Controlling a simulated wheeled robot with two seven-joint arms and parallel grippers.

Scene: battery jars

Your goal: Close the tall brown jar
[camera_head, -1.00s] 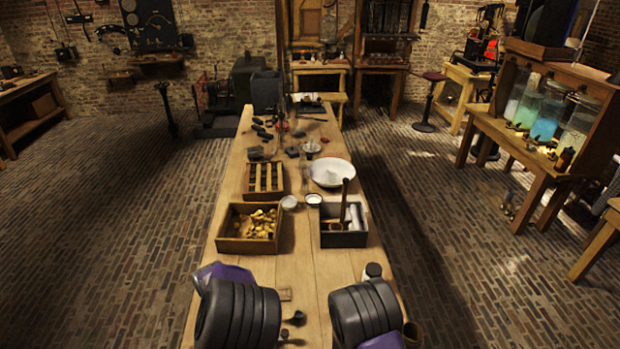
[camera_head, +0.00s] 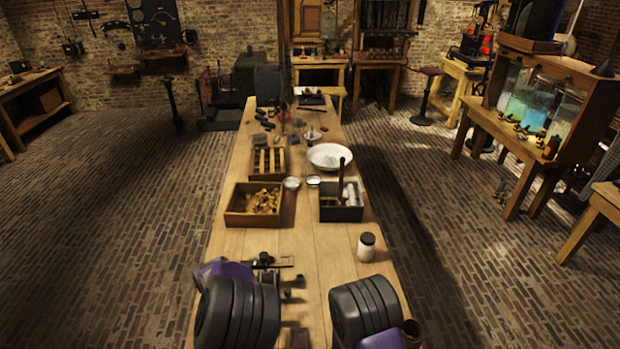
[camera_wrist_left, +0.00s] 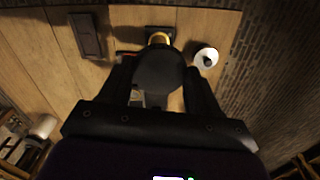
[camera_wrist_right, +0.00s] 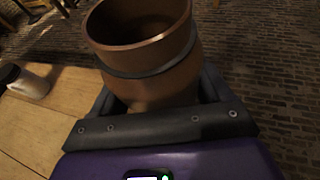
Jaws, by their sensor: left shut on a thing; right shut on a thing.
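The brown jar (camera_wrist_right: 150,60) is between the fingers of my right gripper (camera_wrist_right: 160,105), which is shut on it. Its wide round mouth is open and bare, and a dark band runs around its upper body. In the head view the jar (camera_head: 413,332) shows only partly, beside my right arm at the table's right edge. My left gripper (camera_wrist_left: 160,88) is shut on a dark, round, lid-like piece (camera_wrist_left: 160,70), seen over the table. This piece is apart from the jar. My left fingers are mostly hidden in the head view.
A white jar with a dark lid (camera_head: 366,247) stands on the table (camera_head: 325,240) ahead of my right arm. Small dark parts (camera_head: 287,295) lie near my left arm. A box of brass pieces (camera_head: 253,204) and a dark box (camera_head: 341,203) stand farther back. The table's middle front is mostly clear.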

